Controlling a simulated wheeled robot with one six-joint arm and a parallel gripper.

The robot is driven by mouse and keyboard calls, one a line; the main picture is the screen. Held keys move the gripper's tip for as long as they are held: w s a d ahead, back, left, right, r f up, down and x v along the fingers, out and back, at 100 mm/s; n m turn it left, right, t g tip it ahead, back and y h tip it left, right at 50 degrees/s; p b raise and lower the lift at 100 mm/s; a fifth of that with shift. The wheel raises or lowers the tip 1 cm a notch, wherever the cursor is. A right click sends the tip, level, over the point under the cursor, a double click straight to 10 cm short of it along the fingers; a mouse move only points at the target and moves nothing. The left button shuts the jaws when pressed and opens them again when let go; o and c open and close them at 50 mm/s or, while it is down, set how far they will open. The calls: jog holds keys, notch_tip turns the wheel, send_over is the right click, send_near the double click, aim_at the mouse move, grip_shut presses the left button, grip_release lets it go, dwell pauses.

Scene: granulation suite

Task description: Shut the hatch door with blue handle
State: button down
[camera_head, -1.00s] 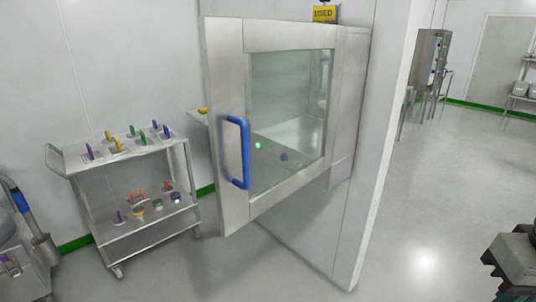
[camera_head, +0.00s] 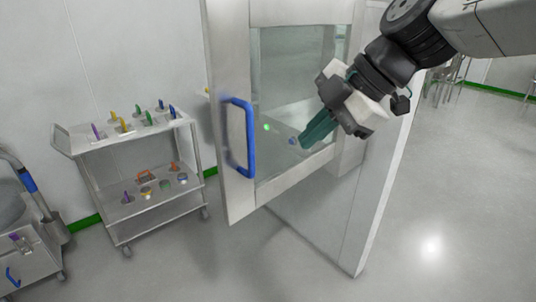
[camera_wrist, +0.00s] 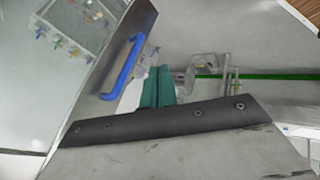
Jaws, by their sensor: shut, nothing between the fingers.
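The hatch door (camera_head: 229,190) is a steel frame with a glass pane, and it stands swung open from the hatch on the wall. Its blue handle (camera_head: 249,139) is a vertical bar near the door's left edge. The handle also shows in the wrist view (camera_wrist: 124,67), left of the fingers. My gripper (camera_head: 306,143) has green fingers, is shut and empty, and is in front of the glass, right of the handle and apart from it. In the wrist view the green fingers (camera_wrist: 158,88) show past a dark edge.
A steel cart (camera_head: 90,156) with several coloured tools stands left of the door. Another cart (camera_head: 35,268) is at the lower left. The wall end (camera_head: 372,220) is right of the hatch. Open floor lies in front and to the right.

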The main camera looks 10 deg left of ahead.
jog(key=w+a+f, duration=0.4)
jog(key=a+f, duration=0.4)
jog(key=a, duration=0.1)
dwell(0.4)
